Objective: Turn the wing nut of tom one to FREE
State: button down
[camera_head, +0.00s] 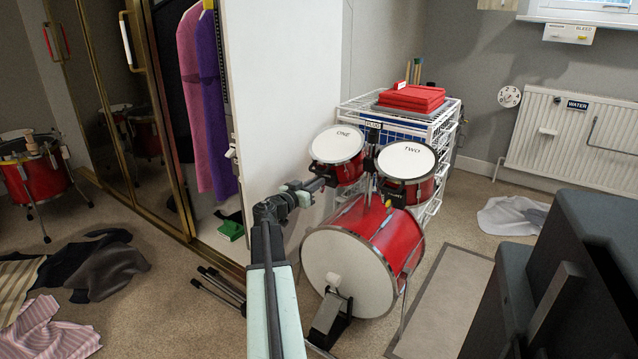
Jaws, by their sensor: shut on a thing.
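Tom one (337,143) is a small red drum with a white head marked ONE, mounted at the left above the red bass drum (400,236). Tom two (406,161), marked TWO, sits to its right; a small yellow piece shows below it. My gripper (325,178) is at the lower left side of tom one, shut on a small part there that the jaws hide, by its place the wing nut of tom one. The nut's setting and any FREE mark cannot be read from here.
A white wire rack (447,128) with red boxes (411,97) stands behind the drums. A white panel (281,110) rises left of my gripper. A dark block (560,275) fills the lower right. A pedal (328,314) stands before the bass drum; clothes (75,270) lie on the left floor.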

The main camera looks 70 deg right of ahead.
jog(key=shift+w+d+f+n+g+y+b, duration=0.2)
jog(key=shift+w+f+n+g+b, duration=0.1)
jog(key=shift+n+g+b, duration=0.7)
jog(key=shift+w+d+f+n+g+y+b, duration=0.15)
jog(key=shift+w+d+f+n+g+b, duration=0.1)
jog(key=shift+n+g+b, duration=0.75)
jog(key=shift+w+d+f+n+g+y+b, duration=0.25)
jog(key=shift+n+g+b, duration=0.5)
jog(key=shift+n+g, duration=0.45)
jog(key=shift+a+r, duration=0.1)
jog(key=c, duration=1.5)
grip_release()
jog(key=shift+w, duration=0.1)
